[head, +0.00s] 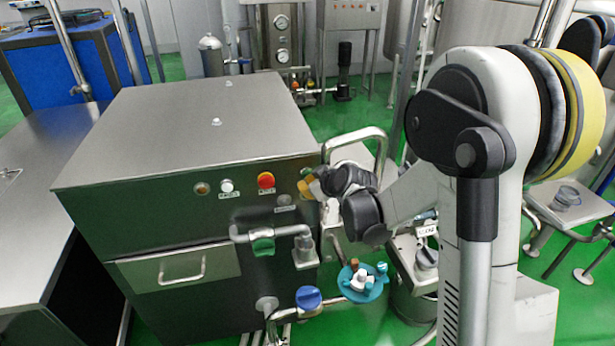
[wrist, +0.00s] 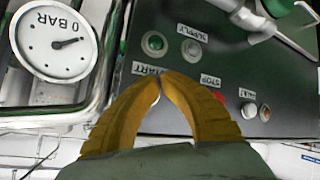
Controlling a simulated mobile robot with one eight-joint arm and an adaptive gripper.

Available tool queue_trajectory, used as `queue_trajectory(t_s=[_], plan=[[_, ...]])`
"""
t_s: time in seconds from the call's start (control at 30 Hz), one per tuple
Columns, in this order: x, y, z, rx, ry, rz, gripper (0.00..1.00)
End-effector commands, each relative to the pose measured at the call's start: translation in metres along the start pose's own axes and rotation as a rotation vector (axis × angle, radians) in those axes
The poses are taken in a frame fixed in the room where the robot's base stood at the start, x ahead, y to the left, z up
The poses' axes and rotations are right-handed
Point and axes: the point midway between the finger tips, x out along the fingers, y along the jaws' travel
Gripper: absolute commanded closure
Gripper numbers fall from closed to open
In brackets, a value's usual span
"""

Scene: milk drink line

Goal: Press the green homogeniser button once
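The homogeniser is the steel cabinet (head: 150,215) with a control panel on its front. A green edge of a button (head: 306,171) shows at the panel's right, mostly hidden by my gripper. My gripper (head: 306,186) has yellow fingers and is in front of it. In the wrist view my gripper (wrist: 160,78) is shut, its tips together and empty, just below the START label (wrist: 148,69). The tips cover the spot under that label; I cannot tell whether they touch anything. A round green button or lamp (wrist: 154,42) shows uncovered above the tips.
The red stop button (head: 266,181) is left of my gripper; it partly shows in the wrist view (wrist: 218,94). A white lamp (head: 227,186) is further left. A pressure gauge (wrist: 54,43) is at wrist-view left.

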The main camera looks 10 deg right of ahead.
Motion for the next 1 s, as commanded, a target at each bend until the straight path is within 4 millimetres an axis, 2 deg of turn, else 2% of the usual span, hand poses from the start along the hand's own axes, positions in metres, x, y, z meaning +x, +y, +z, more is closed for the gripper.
queue_trajectory(t_s=[0.67,1.0], plan=[[0.004,0.002,-0.002,0.000,0.000,0.000,1.00],[-0.008,-0.004,0.005,0.000,0.000,0.000,1.00]])
